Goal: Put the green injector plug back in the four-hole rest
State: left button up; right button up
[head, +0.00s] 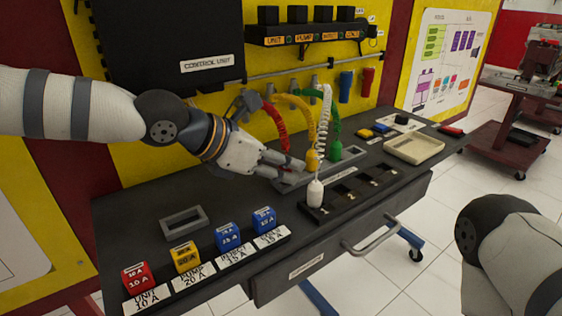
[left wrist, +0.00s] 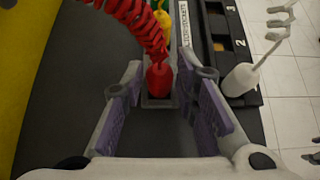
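The green injector plug (head: 335,151) stands upright at the far end of the long grey rest (head: 290,184), its green coiled lead rising behind it. I cannot tell if it is fully seated. A yellow plug (head: 311,161) stands nearer along the rest. A red plug (left wrist: 159,79) stands at the rest's near end. My left gripper (head: 291,168) is open around the red plug, with a gap on each side in the left wrist view. A white plug (head: 315,192) stands in the near end of the black socket strip (head: 341,204). My right gripper is out of view.
Fuse blocks, one red (head: 136,276), one yellow (head: 186,256) and two blue, line the bench's front left. A small grey frame (head: 184,221) lies behind them. A beige tray (head: 414,147) sits at the right. Hanging leads crowd the space behind the rest.

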pick_arm(q)
jog(key=shift+r, duration=0.1)
jog(key=v, duration=0.1)
jog(key=p+v, duration=0.1)
jog(key=v, duration=0.1)
jog(key=shift+r, duration=0.5)
jog(key=shift+s+a+r, duration=0.3)
jog(key=shift+a+r, duration=0.1)
jog(key=shift+r, duration=0.05)
jog(key=shift+s+a, duration=0.1)
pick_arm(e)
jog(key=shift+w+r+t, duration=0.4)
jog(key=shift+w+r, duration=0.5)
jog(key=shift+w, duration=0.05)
pick_arm(q)
notch_tip(320, 180, up, 3)
jog(key=shift+r+p, duration=0.1)
jog(key=shift+p, duration=0.25)
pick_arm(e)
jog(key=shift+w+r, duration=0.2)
pick_arm(q)
jog(key=shift+o, duration=0.6)
